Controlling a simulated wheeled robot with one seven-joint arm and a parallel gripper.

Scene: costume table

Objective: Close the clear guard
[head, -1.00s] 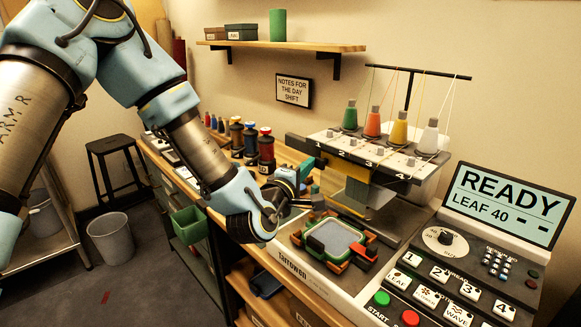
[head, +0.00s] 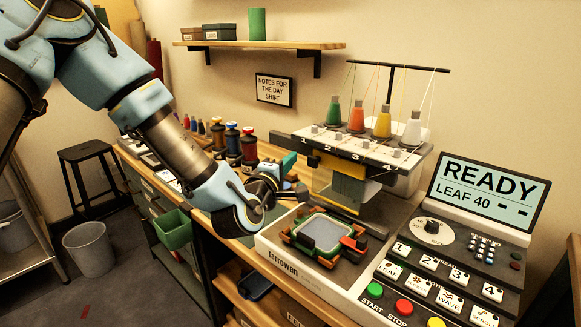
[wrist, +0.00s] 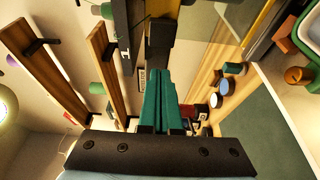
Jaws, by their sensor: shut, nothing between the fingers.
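The embroidery machine (head: 350,160) stands on the bench. Its clear guard (head: 322,180) appears as a pale see-through panel with a yellow part below the numbered needle head. How far the guard is swung is hard to tell. My gripper (head: 289,161) is at the left end of the needle head, left of the guard, with no clear contact visible. In the wrist view its teal fingers (wrist: 158,76) are pressed together and empty. A see-through pane that looks like the guard (wrist: 212,40) shows above and right of the fingers there.
A green hoop (head: 321,233) lies on the machine bed below the guard. Thread spools (head: 249,145) stand on the bench behind my gripper. Coloured cones (head: 357,117) stand above the needle head. The control panel (head: 430,270) with its READY screen (head: 490,192) is at right.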

